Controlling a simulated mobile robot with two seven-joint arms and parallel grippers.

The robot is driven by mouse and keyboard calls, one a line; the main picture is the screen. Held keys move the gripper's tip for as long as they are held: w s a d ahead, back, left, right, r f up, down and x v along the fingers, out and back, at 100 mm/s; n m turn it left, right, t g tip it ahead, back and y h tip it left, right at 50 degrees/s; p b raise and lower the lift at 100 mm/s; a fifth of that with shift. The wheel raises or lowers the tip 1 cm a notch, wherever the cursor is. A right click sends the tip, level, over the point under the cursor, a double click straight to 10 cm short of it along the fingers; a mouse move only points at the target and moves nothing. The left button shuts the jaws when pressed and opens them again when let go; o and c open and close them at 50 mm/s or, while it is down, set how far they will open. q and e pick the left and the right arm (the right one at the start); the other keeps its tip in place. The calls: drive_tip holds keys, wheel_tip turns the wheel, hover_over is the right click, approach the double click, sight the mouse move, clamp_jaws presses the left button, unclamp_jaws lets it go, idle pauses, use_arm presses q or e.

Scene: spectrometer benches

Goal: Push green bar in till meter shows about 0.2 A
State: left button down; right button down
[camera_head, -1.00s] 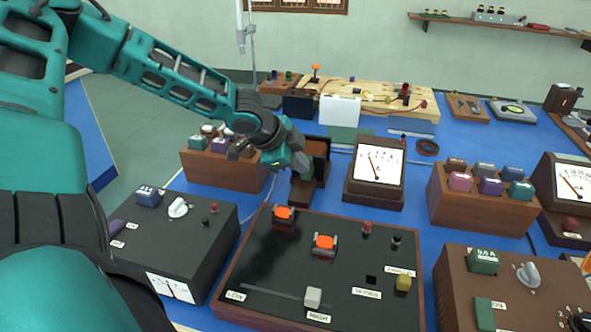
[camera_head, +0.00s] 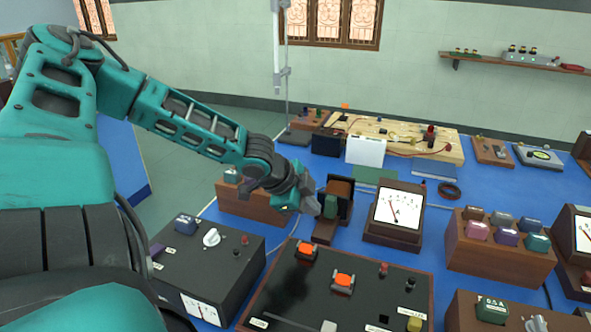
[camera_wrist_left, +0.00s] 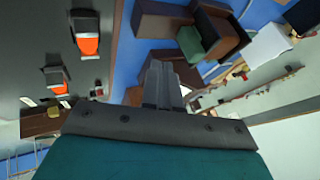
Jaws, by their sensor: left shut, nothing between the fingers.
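A green bar (camera_head: 331,206) shows at the mouth of a dark, upright brown holder (camera_head: 340,188) behind the black panel. In the left wrist view the green bar (camera_wrist_left: 190,42) is just beyond my fingers, against the brown holder (camera_wrist_left: 222,30). My left gripper (camera_head: 312,206) is shut and empty, just left of the bar; whether it touches it I cannot tell. In the left wrist view its closed fingers (camera_wrist_left: 161,85) point toward the holder. The meter (camera_head: 398,209) stands right of the holder, its needle leaning left; its figures are too small to read. My right gripper is out of view.
A black panel (camera_head: 310,296) with orange switches lies in front. A dark box with a white knob (camera_head: 211,238) is at left. A wooden block with coloured plugs (camera_head: 497,255) stands right of the meter. A wooden board (camera_head: 400,138) lies behind.

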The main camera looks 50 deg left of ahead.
use_arm(q)
drive_tip(key=p+v, duration=0.3)
drive_tip(key=v, duration=0.3)
drive_tip(key=shift+s+d+r, duration=0.1)
drive_tip(key=shift+s, duration=0.1)
